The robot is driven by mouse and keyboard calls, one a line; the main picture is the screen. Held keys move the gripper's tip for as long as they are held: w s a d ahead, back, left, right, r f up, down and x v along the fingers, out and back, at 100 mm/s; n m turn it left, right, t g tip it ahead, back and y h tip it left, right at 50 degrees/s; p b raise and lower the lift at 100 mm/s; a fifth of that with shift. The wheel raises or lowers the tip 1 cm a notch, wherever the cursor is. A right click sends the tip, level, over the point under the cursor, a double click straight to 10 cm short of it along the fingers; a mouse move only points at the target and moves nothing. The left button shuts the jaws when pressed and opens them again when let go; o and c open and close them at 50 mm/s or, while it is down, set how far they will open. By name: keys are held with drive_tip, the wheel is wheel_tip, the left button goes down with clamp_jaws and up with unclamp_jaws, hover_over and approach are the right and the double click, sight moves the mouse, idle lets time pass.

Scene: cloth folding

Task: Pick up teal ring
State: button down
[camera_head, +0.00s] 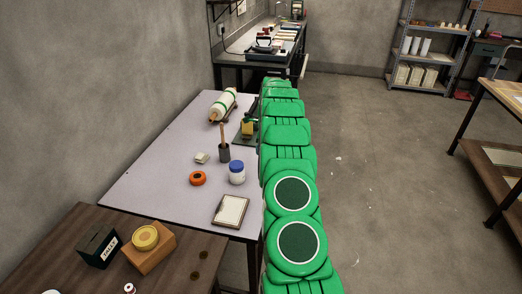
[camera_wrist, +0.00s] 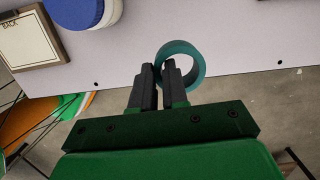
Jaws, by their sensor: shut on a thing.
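A teal ring (camera_wrist: 199,66) shows in the wrist view, just above the picture's middle. My gripper (camera_wrist: 159,69) is shut on the left side of its band, with the band between the fingertips. The right finger covers part of the ring, and its open middle shows to the right of that finger. The ring appears over the table's edge; I cannot tell whether it touches the tabletop. In the head view my green arm hides both the ring and the gripper.
A brown table (camera_head: 75,225) stands in front. The floor right of my arm is clear.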

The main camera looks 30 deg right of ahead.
drive_tip(key=s+a+r, duration=0.3)
drive_tip(key=s+r, duration=0.1)
drive_tip(key=s, duration=0.4)
drive_tip(key=shift+a, duration=0.4)
